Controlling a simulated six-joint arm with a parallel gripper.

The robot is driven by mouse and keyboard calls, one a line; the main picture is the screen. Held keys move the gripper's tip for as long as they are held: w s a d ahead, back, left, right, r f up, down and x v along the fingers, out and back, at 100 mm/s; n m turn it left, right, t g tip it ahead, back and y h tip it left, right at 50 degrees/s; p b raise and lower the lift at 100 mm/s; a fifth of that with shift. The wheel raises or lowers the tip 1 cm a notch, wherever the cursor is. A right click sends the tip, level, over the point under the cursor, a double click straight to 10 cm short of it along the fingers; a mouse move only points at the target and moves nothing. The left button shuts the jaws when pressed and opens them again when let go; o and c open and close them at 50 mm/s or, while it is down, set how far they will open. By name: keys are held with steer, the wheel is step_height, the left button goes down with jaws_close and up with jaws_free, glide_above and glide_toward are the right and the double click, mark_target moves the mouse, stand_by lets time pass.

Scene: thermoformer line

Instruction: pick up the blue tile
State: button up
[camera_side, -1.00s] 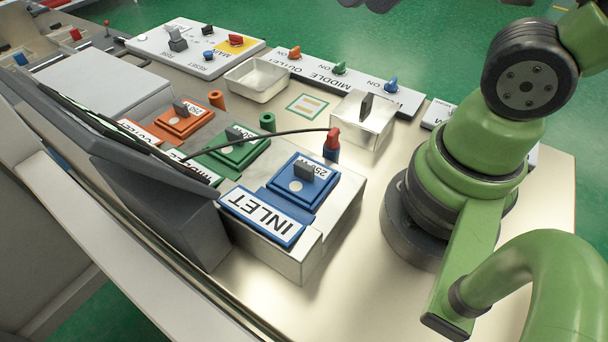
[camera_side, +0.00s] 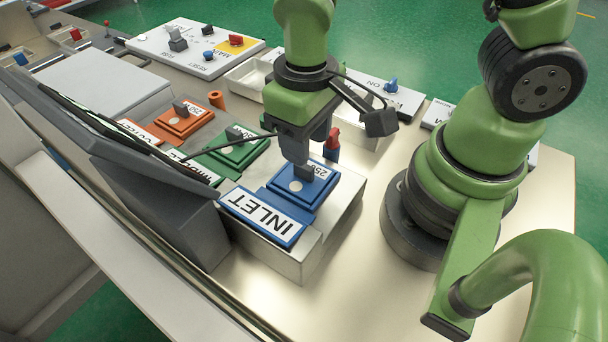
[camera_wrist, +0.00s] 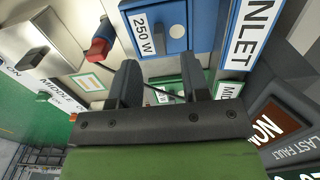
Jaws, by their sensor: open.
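The blue tile (camera_side: 317,194) has a white "250 W" label and a dark upright grip block (camera_side: 304,173). It sits on the metal block behind the INLET plate. In the wrist view the blue tile (camera_wrist: 149,43) is at the top, partly cut off by the frame edge. My gripper (camera_side: 303,158) is open and empty, pointing down close above the tile, overlapping the top of its grip block in the side view. In the wrist view the two fingers of my gripper (camera_wrist: 158,72) stand apart below the tile's image. I cannot tell the exact gap in height.
A red-capped blue post (camera_side: 332,146) stands close beside my gripper, with a black cable near it. The INLET plate (camera_side: 262,217) lies in front. Green (camera_side: 235,154) and orange (camera_side: 184,121) tiles lie to the left, and a grey slanted panel (camera_side: 150,195) rises at the left front.

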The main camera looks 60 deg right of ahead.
mark_target(304, 174)
steer(key=shift+w+f, duration=0.15)
steer(key=shift+f, duration=2.75)
jaws_close()
